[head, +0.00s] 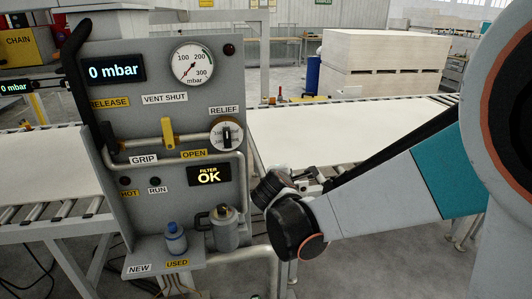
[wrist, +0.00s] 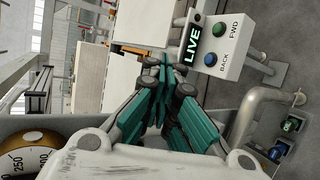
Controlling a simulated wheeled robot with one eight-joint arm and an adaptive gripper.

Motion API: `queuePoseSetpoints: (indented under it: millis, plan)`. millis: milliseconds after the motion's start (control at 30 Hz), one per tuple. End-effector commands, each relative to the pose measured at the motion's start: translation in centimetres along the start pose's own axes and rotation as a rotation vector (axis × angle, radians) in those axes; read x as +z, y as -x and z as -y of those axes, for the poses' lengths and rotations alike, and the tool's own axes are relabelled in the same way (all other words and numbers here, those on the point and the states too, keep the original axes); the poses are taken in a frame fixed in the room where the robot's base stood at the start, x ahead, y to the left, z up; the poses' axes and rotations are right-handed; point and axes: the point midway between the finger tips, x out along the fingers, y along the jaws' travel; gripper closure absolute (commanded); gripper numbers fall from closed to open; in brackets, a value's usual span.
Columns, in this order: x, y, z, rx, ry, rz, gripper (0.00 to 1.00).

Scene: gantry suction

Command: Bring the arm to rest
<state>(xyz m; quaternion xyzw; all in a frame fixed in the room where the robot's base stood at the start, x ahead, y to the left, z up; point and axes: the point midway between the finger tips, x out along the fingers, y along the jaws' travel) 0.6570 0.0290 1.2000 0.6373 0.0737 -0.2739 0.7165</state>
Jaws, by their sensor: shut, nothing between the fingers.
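My arm (head: 375,188) reaches in from the right of the head view. Its bent end (head: 297,225) is just right of the grey control panel (head: 120,225), and the gripper's fingers cannot be made out there. In the wrist view my gripper (wrist: 168,72) shows teal finger pads close together, shut and empty. The fingers point toward the top of that view, left of a grey button box (wrist: 226,46) marked LIVE, FWD and BACK. I cannot tell how far the fingers are from that box.
The panel carries a round gauge (head: 193,65), a yellow valve handle (head: 168,132), a relief dial (head: 227,134) and a filter canister (head: 224,229). A blue-capped filter (head: 175,238) stands on its shelf. A pale sheet (head: 340,130) lies on the conveyor behind; stacked boards (head: 385,65) stand farther back.

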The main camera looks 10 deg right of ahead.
Motion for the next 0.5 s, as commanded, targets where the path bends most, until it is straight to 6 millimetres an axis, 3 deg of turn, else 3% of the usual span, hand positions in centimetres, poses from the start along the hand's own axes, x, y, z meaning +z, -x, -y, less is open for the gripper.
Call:
queuePoseSetpoints:
  millis: [67,167,500]
  plan:
    - [1.6,-0.5,1.4,-0.020,0.032,0.042,1.00]
    - [2.8,1.0,1.8,-0.053,-0.065,0.036,1.00]
    - [7.2,7.7,6.7,-0.231,-0.565,0.031,1.00]
